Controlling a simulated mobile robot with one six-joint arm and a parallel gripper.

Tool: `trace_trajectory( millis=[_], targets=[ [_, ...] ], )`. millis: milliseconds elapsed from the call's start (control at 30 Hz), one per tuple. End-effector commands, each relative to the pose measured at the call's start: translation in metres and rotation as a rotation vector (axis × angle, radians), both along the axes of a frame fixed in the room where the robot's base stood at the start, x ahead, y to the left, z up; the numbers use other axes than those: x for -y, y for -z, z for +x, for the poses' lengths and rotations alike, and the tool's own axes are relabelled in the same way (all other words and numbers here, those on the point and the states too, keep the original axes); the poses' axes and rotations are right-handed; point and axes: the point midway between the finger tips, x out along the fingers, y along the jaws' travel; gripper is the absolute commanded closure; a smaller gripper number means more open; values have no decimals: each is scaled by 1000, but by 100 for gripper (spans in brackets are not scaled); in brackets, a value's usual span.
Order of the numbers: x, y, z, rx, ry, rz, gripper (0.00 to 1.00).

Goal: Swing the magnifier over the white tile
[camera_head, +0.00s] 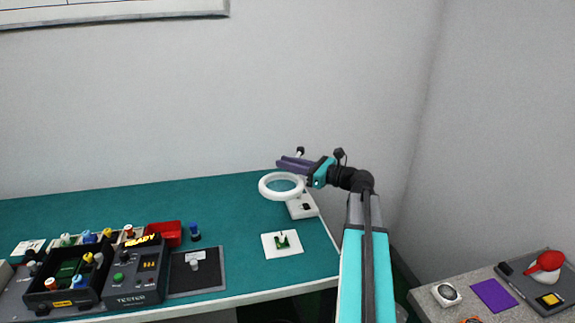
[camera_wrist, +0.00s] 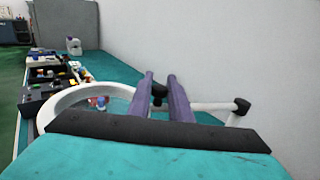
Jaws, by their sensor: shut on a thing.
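The magnifier (camera_head: 281,196) has a white ring head on a jointed arm above a white base (camera_head: 309,209) at the table's back right corner. Its ring also shows in the wrist view (camera_wrist: 62,98), left of my fingers. My gripper (camera_head: 288,162) has purple fingers, shut on the magnifier at a dark knob (camera_wrist: 158,90) behind the ring.
A black tester (camera_head: 137,277), a bin of coloured parts (camera_head: 68,296), a red box (camera_head: 165,234) and a dark mat (camera_head: 210,280) stand to the left. A grey side table (camera_head: 425,300) with tools is at right. Walls rise behind the bench.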

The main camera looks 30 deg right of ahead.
Motion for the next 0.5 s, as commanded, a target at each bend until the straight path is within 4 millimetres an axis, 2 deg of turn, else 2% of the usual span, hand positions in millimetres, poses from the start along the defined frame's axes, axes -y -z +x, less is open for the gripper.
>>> trace_trajectory(
  millis=[33, 200, 233, 300, 333, 500],
  targets=[
    [6, -2, -1, 3, 14, 1, 100],
    [3, -1, 1, 2, 10, 0, 100],
    [2, -1, 1, 2, 9, 0, 78],
    [1, -1, 1, 1, 6, 0, 67],
    [0, -1, 2, 1, 4, 0, 64],
    [-4, 0, 3, 0, -2, -1, 64]
  ],
)
